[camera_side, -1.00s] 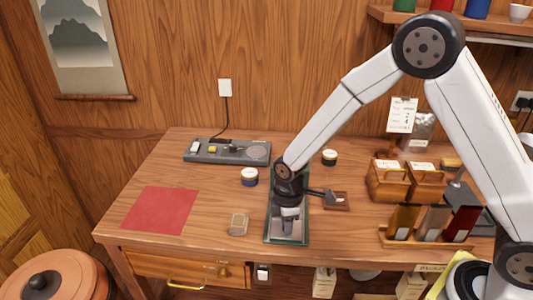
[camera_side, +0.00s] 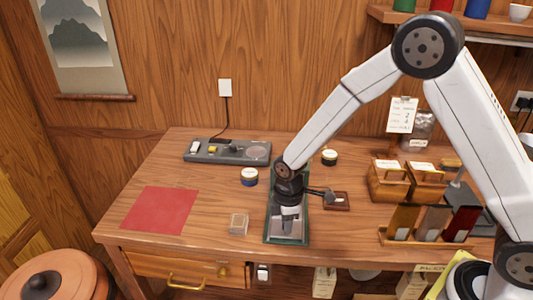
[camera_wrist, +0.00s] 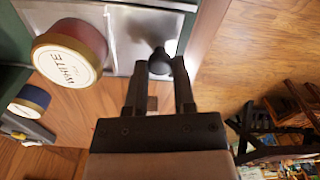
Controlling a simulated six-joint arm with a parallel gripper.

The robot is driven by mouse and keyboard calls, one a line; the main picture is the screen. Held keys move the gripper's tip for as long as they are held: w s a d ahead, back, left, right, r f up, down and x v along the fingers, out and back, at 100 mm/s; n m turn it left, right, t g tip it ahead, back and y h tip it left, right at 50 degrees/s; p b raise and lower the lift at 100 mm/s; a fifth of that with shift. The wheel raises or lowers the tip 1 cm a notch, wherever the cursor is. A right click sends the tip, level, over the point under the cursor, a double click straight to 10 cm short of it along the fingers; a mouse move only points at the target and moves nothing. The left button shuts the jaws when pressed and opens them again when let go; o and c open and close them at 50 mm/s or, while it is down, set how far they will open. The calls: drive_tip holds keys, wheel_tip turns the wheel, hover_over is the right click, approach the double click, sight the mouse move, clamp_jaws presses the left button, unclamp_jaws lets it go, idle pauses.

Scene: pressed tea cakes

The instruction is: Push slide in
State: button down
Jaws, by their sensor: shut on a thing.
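The slide (camera_wrist: 120,40) is a bright metal plate in the wrist view, in a dark green frame (camera_wrist: 14,42). The green-framed unit (camera_side: 303,238) lies on the desk in the side view, with its plate (camera_side: 287,232) partly under my arm. My gripper (camera_wrist: 160,68) is shut on a small dark knob (camera_wrist: 159,53) at the plate's near edge. In the side view my gripper (camera_side: 290,213) points down over the frame and hides part of the plate. How far the plate sits in the frame is hard to tell.
A tin marked WHITE (camera_wrist: 66,54) is close left of my fingers in the wrist view. A blue-banded tin (camera_side: 250,177) and clear box (camera_side: 238,224) stand left of the frame. The red mat (camera_side: 160,210) is bare.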

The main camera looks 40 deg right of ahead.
drive_tip(key=w+d, duration=0.7)
drive_tip(key=shift+d, duration=0.15)
drive_tip(key=shift+w, duration=0.1)
drive_tip(key=c, duration=0.6)
unclamp_jaws()
drive_tip(key=shift+o, duration=0.8)
drive_tip(key=shift+r, duration=0.1)
drive_tip(key=shift+r, duration=3.85)
drive_tip(key=s+r+m+t, duration=0.1)
drive_tip(key=s+m+t, duration=0.1)
drive_tip(key=s+m, duration=1)
drive_tip(key=s+d, duration=0.1)
drive_tip(key=s, duration=0.7)
drive_tip(key=shift+r+t, duration=0.3)
drive_tip(key=shift+r, duration=0.1)
